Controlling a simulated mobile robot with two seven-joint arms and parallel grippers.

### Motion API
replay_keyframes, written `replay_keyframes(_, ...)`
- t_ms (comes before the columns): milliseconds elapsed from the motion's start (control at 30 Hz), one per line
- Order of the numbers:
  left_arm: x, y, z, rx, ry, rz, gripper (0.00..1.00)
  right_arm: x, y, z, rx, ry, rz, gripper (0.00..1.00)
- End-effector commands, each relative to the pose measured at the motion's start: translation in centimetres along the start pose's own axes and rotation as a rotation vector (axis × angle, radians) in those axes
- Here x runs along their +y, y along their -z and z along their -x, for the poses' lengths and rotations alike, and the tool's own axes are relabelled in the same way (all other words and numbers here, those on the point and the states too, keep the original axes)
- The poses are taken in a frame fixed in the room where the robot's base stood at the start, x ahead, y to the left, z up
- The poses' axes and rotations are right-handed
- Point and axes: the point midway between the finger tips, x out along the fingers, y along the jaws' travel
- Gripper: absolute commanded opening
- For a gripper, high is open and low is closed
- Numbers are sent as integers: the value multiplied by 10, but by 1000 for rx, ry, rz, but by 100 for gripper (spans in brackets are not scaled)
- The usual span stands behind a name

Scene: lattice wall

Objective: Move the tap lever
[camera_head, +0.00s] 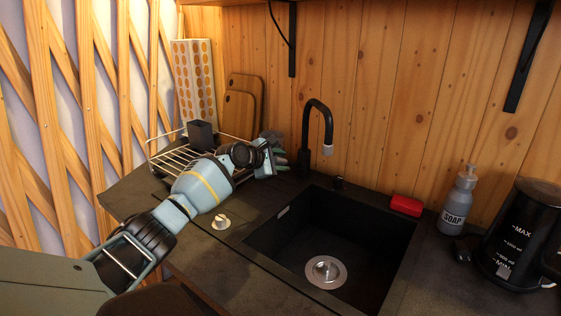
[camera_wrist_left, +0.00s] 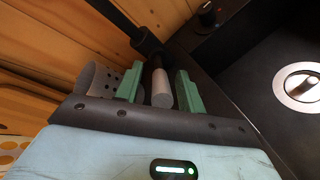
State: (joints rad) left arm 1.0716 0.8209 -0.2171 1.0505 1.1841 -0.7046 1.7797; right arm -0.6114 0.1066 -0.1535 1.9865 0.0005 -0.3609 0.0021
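The black tap (camera_head: 306,135) stands behind the sink, with a curved spout and a grey tip (camera_head: 327,150). A small black knob (camera_head: 337,182) stands right of the tap's base; it shows a red dot in the wrist view (camera_wrist_left: 207,14). My left gripper (camera_head: 278,158) is just left of the tap column. Contact cannot be told. My right gripper is out of view.
The black sink (camera_head: 290,228) has a steel drain (camera_head: 326,271). A wire dish rack (camera_head: 172,158) with a dark cup (camera_head: 201,134) is beside my left forearm. A red sponge (camera_head: 406,205), soap bottle (camera_head: 457,202) and kettle (camera_head: 518,235) stand at the right.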

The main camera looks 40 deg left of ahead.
Motion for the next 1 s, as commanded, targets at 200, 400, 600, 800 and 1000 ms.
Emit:
replay_keyframes(200,0,0,10,0,0,0,39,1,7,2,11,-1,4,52)
replay_keyframes(400,2,-1,34,0,-2,-3,39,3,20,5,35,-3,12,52)
replay_keyframes(600,2,-1,59,0,-2,-2,39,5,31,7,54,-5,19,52)
replay_keyframes(800,1,0,74,0,-2,0,39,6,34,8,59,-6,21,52)
replay_keyframes(1000,1,0,79,0,-1,0,39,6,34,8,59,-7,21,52)
